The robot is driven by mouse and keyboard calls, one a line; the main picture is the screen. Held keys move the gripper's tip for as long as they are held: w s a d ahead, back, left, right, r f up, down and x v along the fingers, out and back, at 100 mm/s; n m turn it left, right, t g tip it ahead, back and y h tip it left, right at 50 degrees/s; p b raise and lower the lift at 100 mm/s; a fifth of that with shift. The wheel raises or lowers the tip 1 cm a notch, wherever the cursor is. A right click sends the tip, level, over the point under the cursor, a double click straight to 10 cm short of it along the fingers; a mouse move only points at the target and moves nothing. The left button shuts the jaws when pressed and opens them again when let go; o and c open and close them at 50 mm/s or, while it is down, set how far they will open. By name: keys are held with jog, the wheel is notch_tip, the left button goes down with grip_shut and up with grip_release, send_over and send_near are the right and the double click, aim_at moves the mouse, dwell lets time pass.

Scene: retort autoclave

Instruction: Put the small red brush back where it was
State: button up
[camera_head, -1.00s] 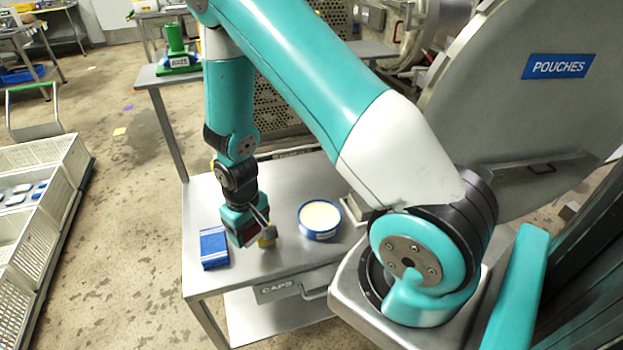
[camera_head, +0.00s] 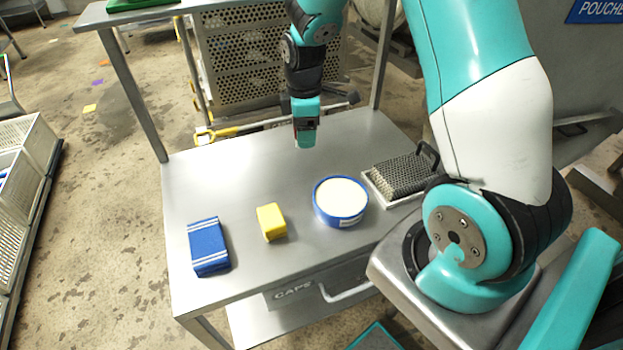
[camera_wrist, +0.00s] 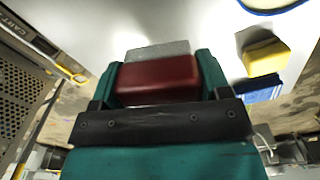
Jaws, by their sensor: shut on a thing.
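My gripper (camera_head: 306,140) is above the back part of the steel table (camera_head: 240,165). In the wrist view my gripper (camera_wrist: 158,80) is shut on the small red brush (camera_wrist: 158,78), whose dark red body lies between the fingers with a pale grey edge beyond it, probably bristles. In the head view the brush is mostly hidden by the gripper. I cannot tell how high it is above the table.
A blue-and-white packet (camera_head: 208,247), a yellow block (camera_head: 271,222), a round blue tub (camera_head: 341,201) with a pale top and a grey mesh block (camera_head: 405,174) on a tray stand along the table's front and right. The back left of the tabletop is clear.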

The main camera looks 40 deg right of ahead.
aim_at(311, 165)
jog(key=shift+d+r+n+b, duration=0.3)
jog(key=shift+d+n+b, duration=0.4)
jog(key=shift+n, duration=0.5)
jog(key=shift+d+n, duration=0.2)
jog(key=shift+n, duration=0.1)
notch_tip(311, 165, down, 10)
jog(key=shift+r, duration=0.25)
jog(key=o, duration=0.9)
jog(key=shift+f, duration=0.1)
